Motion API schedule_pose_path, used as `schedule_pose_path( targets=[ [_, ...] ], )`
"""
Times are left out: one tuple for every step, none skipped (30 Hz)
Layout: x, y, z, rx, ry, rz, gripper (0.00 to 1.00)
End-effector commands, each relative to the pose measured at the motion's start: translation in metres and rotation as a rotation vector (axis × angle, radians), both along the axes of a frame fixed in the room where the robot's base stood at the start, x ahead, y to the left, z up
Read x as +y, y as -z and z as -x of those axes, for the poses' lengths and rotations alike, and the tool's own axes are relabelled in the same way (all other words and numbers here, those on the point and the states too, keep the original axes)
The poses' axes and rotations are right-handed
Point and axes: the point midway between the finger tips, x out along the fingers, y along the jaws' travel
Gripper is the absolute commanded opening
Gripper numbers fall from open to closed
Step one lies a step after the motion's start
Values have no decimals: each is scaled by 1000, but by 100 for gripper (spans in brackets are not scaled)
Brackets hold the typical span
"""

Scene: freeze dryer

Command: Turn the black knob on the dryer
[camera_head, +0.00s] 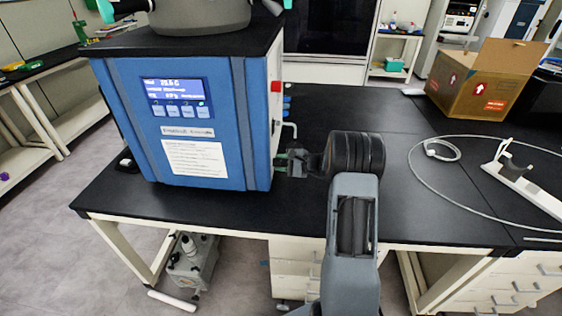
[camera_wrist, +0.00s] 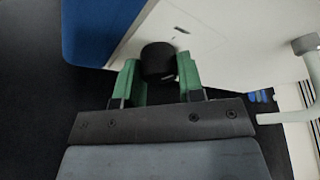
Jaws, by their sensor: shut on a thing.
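The blue and white freeze dryer (camera_head: 215,120) stands on the black bench, with its blue front to the left and its white side to the right. The black knob (camera_wrist: 157,62) sits low on the white side panel in the wrist view. My gripper (camera_wrist: 160,80) has green fingers on both sides of the knob and is shut on it. In the head view my gripper (camera_head: 283,163) reaches in from the right at the dryer's lower right side. The knob itself is hidden there. I cannot tell the knob's turned angle.
A red switch (camera_head: 276,86) and several blue fittings are on or beyond the dryer's right side. A white pipe (camera_wrist: 285,117) stands to the right of my gripper. A cardboard box (camera_head: 487,85) and a looped cable (camera_head: 412,165) lie on the right of the bench (camera_head: 430,215).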

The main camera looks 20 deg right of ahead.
Motion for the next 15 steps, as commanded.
schedule_pose_path(
  targets=[
    [0, -3, 0, 36, -1, -19, 12],
    [0, -3, 0, 61, -1, -33, 12],
    [0, -4, 0, 93, -1, -51, 12],
    [0, -3, 0, 119, -2, -65, 12],
    [0, -3, 0, 144, -1, -79, 12],
    [0, -4, 0, 177, -1, -98, 12],
    [0, -4, 0, 202, -1, -111, 12],
    [0, -4, 0, 227, -1, -126, 12],
    [0, -3, 0, 260, -1, -144, 12],
    [0, -4, 0, 283, -1, -158, 12],
    [0, -4, 0, 309, -1, -172, 12],
    [0, -3, 0, 343, -2, -192, 12],
    [0, -4, 0, 367, -2, -206, 12],
    [0, -4, 0, 392, -1, -219, 12],
    [0, -3, -1, 425, -1, -238, 12]
  ],
)
